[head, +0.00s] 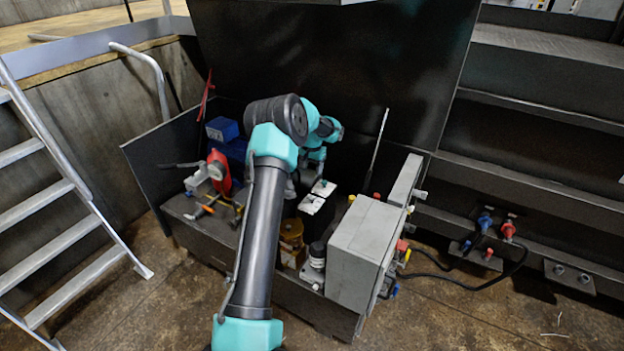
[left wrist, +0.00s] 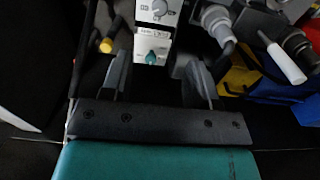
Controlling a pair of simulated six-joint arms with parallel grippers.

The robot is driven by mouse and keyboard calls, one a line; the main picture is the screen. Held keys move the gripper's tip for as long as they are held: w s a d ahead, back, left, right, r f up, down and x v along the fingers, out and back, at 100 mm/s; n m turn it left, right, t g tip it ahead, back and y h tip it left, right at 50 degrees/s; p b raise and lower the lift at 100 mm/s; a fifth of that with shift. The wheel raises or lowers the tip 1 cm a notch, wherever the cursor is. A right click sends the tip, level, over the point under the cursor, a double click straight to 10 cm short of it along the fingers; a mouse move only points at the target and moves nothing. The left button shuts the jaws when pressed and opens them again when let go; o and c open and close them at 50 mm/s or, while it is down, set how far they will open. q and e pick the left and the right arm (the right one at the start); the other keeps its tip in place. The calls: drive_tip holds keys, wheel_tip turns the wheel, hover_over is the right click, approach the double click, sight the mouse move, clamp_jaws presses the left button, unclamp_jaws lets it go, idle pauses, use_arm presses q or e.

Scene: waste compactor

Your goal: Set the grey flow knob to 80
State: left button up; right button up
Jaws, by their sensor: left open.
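In the head view two light panels (head: 312,204) show beside my left wrist; the knob markings are too small to read. My right gripper is not in view.
A large grey box (head: 362,250) stands right of the panels. A red wheel (head: 219,172) and blue motor housing (head: 222,129) lie left. In the wrist view a yellow-capped part (left wrist: 106,45) and grey fittings with a white-tipped rod (left wrist: 286,64) flank the panel.

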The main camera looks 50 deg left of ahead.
use_arm(q)
wheel_tip(320, 180, up, 2)
drive_tip(key=shift+r, duration=0.25)
idle(0.4)
